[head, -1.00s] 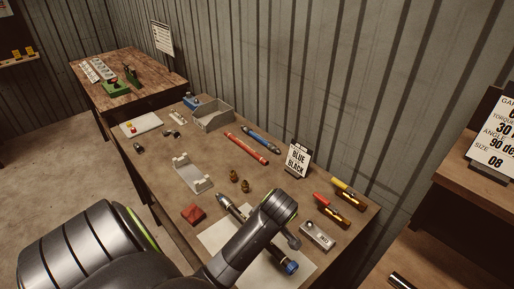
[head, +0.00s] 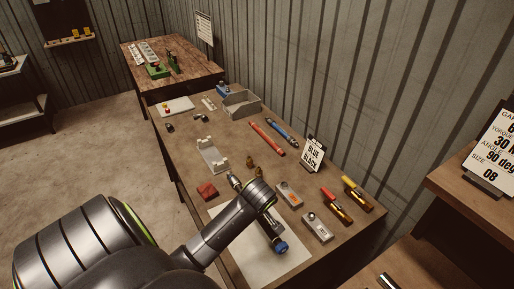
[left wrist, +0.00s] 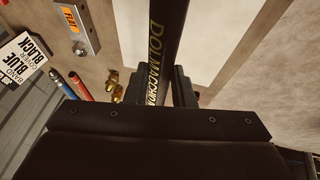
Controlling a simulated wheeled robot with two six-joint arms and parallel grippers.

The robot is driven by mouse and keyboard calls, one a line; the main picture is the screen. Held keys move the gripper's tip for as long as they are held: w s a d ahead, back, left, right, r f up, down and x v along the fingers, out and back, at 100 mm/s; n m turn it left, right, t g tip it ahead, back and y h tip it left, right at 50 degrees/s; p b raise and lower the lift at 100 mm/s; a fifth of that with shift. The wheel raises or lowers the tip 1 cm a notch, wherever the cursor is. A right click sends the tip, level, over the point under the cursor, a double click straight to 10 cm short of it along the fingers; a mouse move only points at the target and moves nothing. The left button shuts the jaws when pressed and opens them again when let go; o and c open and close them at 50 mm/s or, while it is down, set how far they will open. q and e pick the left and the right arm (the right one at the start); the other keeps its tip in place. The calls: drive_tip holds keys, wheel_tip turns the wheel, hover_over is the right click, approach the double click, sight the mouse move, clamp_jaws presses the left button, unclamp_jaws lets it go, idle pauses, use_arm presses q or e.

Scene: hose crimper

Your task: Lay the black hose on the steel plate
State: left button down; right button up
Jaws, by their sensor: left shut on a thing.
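The black hose (left wrist: 170,28) with gold lettering runs between the fingers of my left gripper (left wrist: 168,88) in the left wrist view. The gripper is shut on it. In the head view the hose's blue end (head: 281,247) shows below my wrist, and its other end (head: 235,182) pokes out at the upper left. My wrist hides the middle. The pale flat plate (head: 285,267) lies on the bench under the hose and my arm. I cannot tell whether the hose touches it. My right gripper is not in view.
A red block (head: 207,190) lies beyond the plate's left corner. Grey blocks (head: 317,228) (head: 288,193) and yellow- and red-handled tools (head: 337,206) lie to the right. Brass fittings (head: 251,166), a white cradle (head: 211,156), red and blue hoses (head: 267,138) and a sign (head: 313,155) stand farther back.

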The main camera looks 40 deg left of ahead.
use_arm(q)
drive_tip(key=shift+d+f+b, duration=0.2)
drive_tip(key=shift+f+b, duration=0.1)
drive_tip(key=shift+f, duration=0.35)
drive_tip(key=shift+d+f+b, duration=0.15)
drive_tip(key=shift+f+b, duration=0.15)
drive_tip(key=shift+f, duration=0.3)
wheel_tip(320, 180, down, 4)
drive_tip(key=shift+a+f+b, duration=0.1)
drive_tip(key=shift+a+b, duration=0.05)
drive_tip(key=shift+b, duration=0.7)
wheel_tip(320, 180, down, 2)
drive_tip(key=shift+f+b, duration=0.1)
drive_tip(key=shift+b, duration=0.35)
drive_tip(key=shift+f, duration=0.35)
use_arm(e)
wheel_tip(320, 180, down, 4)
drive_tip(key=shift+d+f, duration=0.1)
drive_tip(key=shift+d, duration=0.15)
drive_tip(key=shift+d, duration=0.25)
